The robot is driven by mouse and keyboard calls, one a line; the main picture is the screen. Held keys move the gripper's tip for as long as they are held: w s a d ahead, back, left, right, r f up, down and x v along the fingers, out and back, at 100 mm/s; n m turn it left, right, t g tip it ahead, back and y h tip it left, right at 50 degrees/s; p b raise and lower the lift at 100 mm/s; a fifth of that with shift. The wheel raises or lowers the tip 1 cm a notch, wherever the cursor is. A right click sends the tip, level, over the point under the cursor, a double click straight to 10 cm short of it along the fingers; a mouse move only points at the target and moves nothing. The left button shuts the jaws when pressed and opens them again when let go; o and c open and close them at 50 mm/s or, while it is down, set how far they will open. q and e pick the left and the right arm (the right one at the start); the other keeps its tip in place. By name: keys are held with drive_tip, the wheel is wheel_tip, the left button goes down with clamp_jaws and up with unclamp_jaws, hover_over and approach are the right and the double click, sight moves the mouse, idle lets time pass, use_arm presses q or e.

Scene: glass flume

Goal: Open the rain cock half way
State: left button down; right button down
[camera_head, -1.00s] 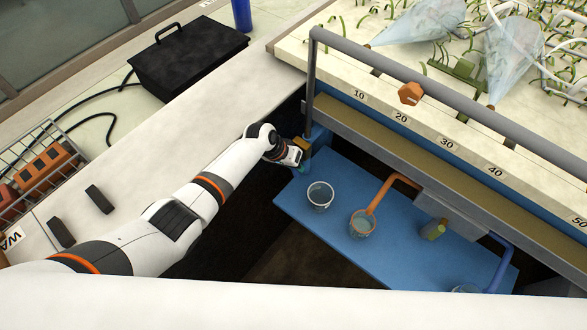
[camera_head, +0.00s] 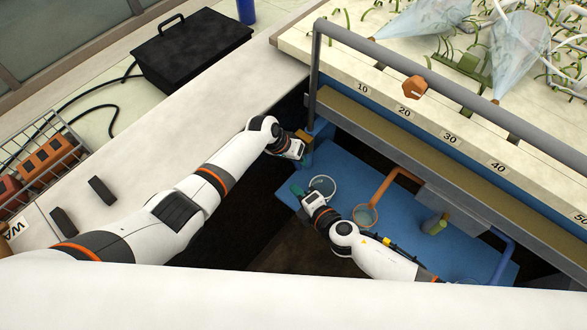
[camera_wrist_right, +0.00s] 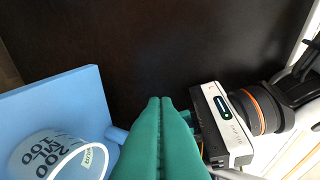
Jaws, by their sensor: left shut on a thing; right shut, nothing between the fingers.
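The grey rain pipe (camera_head: 313,85) comes down at the flume's near left corner. A small brass-coloured fitting (camera_head: 304,134), apparently the rain cock, sits at its foot, mostly hidden by my left gripper (camera_head: 306,158). My left gripper is shut there on a part that I cannot see clearly, so the cock's angle cannot be told. The left gripper's white body (camera_wrist_right: 222,122) also shows in the right wrist view. My right gripper (camera_head: 297,190) is shut and empty, just below the left one and beside the white bucket. Its green fingers (camera_wrist_right: 160,105) are together in the right wrist view.
The white bucket (camera_head: 322,186) stands on the blue shelf (camera_head: 345,160); its printed side (camera_wrist_right: 45,160) shows in the right wrist view. An orange pipe (camera_head: 384,184) leads to another bucket (camera_head: 365,216). A dark gap lies below the shelf.

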sight(297, 169)
use_arm(q)
drive_tip(key=shift+s+f, duration=0.1)
use_arm(e)
drive_tip(key=w+a+f, duration=0.1)
drive_tip(key=w+f, duration=0.1)
drive_tip(key=w, duration=0.6)
drive_tip(key=shift+a+f, duration=0.3)
drive_tip(key=shift+a, duration=0.05)
drive_tip(key=shift+w, duration=0.1)
idle(0.3)
drive_tip(key=shift+w+d+r, duration=0.15)
drive_tip(key=shift+d+r, duration=0.05)
drive_tip(key=shift+d, duration=0.3)
use_arm(q)
drive_tip(key=shift+a, duration=0.1)
